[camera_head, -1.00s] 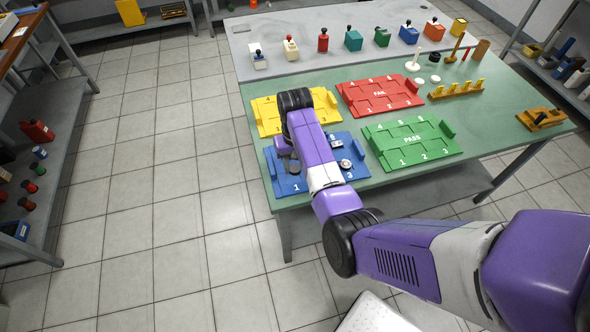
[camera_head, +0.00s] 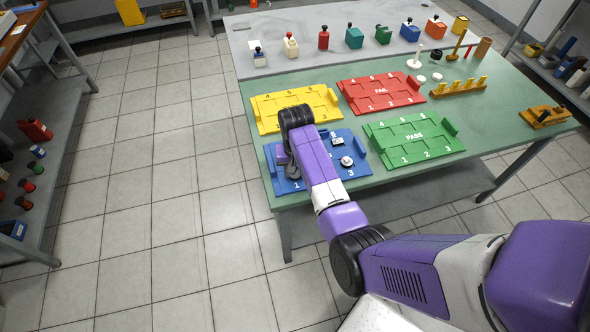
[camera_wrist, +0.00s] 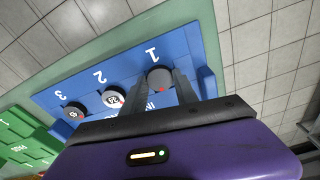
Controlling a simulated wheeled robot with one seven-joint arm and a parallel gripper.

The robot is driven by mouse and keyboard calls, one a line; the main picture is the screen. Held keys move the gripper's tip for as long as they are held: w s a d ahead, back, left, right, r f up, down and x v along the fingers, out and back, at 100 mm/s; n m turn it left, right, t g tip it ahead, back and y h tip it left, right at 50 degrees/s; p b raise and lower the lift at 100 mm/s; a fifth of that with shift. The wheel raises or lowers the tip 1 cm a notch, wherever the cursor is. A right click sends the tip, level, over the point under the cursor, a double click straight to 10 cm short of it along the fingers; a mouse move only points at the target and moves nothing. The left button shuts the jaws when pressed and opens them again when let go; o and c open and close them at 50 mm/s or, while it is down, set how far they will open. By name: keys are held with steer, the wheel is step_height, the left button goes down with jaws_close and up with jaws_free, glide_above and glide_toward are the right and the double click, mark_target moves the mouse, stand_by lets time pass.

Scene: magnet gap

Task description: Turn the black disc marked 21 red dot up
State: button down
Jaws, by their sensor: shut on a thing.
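A dark disc (camera_wrist: 160,79) is between the fingers of my gripper (camera_wrist: 162,84) in the wrist view, over the slot marked 1 of the blue tray (camera_wrist: 135,62). Its face looks plain grey, with a small red spot at its lower edge; I can read no number on it. My gripper is shut on this disc. In the head view my arm hides most of it, and the blue tray (camera_head: 362,153) lies below.
A yellow tray (camera_head: 265,112) lies behind the blue one, a red FAIL tray (camera_head: 382,93) behind right, a green PASS tray (camera_head: 414,139) to the right. Free green tabletop (camera_head: 490,120) lies right of the PASS tray.

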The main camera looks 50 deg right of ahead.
stand_by(0.4)
steer(key=c, duration=0.9)
jaws_free()
steer(key=c, duration=0.5)
step_height(320, 180, up, 5)
steer(key=p, duration=0.4)
steer(key=shift+f+p, duration=0.2)
steer(key=shift+p, duration=0.15)
